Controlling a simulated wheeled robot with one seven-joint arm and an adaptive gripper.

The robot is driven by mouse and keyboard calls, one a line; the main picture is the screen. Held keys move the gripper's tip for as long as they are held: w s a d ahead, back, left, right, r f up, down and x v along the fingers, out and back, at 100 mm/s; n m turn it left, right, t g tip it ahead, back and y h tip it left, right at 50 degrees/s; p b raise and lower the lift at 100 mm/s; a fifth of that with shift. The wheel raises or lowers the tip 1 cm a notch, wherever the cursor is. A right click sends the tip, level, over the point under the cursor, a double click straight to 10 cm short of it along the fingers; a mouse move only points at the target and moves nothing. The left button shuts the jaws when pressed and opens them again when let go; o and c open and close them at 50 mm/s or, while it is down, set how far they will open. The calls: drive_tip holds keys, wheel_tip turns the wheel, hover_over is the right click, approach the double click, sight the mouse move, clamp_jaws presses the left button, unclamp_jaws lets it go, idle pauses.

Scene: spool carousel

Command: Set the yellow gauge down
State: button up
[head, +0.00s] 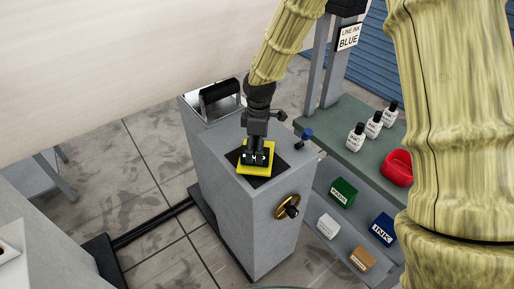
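The yellow gauge (254,172) shows as a flat yellow square at the black pad (282,164) on top of the grey cabinet. My gripper (257,159) points down over the middle of the gauge, and its dark fingers cover much of it. Yellow shows around the fingers on several sides. I cannot tell whether the fingers are closed on a part of the gauge, or whether the gauge rests on the pad or is slightly above it.
A brass handwheel (286,207) is on the cabinet's front, and a blue knob (306,134) is near its right edge. At right, a green shelf (341,143) holds white bottles (373,124) and a red object (397,168); boxes (343,192) sit below.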

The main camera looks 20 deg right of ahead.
wheel_tip(320, 180, up, 12)
drive_tip(key=b, duration=0.3)
drive_tip(key=shift+d+f, duration=0.15)
drive_tip(key=shift+d, duration=0.1)
idle(0.4)
